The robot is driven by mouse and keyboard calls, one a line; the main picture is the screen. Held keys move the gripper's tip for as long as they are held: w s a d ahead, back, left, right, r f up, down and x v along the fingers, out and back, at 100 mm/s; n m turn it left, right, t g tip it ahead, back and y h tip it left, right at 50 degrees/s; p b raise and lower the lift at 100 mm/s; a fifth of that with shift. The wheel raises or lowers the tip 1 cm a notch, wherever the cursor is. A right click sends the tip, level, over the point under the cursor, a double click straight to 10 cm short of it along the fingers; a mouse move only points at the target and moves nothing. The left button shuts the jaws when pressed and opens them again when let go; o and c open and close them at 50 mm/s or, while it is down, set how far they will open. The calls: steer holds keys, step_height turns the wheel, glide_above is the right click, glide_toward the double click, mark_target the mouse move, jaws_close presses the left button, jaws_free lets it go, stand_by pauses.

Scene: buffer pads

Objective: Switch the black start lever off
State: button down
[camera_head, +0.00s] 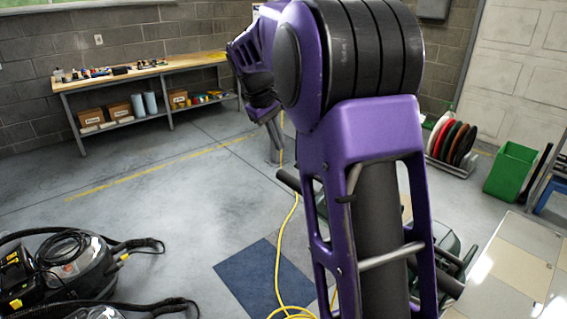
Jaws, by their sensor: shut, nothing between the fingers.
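My purple arm fills the middle and right of the view and hides much of the floor machine behind it. My gripper (275,151) hangs low at the far end of the arm, left of centre. It looks small and shut, with nothing seen in it. A dark handle grip (288,180) sticks out to the left of the arm, just below my gripper; a gap between them cannot be judged. A dark machine with green parts (452,250) shows partly at the arm's right side. I cannot make out the black start lever or its position.
A yellow cord (291,215) runs along the floor past a dark blue pad (249,272). A black vacuum (75,265) stands at the lower left. A workbench (140,73) is at the back left. A green bin (510,171) and pad rack (447,165) are right. Open floor lies left.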

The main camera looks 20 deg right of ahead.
mark_target(297, 180)
steer(key=shift+s+f+g, duration=0.2)
steer(key=shift+f+g, duration=0.2)
steer(key=shift+f, duration=0.5)
steer(key=shift+d, duration=0.1)
steer(key=b+x, duration=0.1)
steer(key=x, duration=0.9)
steer(key=shift+d+f, duration=0.1)
steer(key=shift+f, duration=0.1)
steer(key=shift+w+d+r, duration=0.1)
steer(key=shift+w+d, duration=0.15)
steer(key=shift+d, duration=0.35)
steer(key=shift+w+d+r, duration=0.1)
steer(key=shift+w+d, duration=0.15)
steer(key=shift+d, duration=0.4)
steer(key=shift+w+d, duration=0.2)
steer(key=shift+d, duration=0.35)
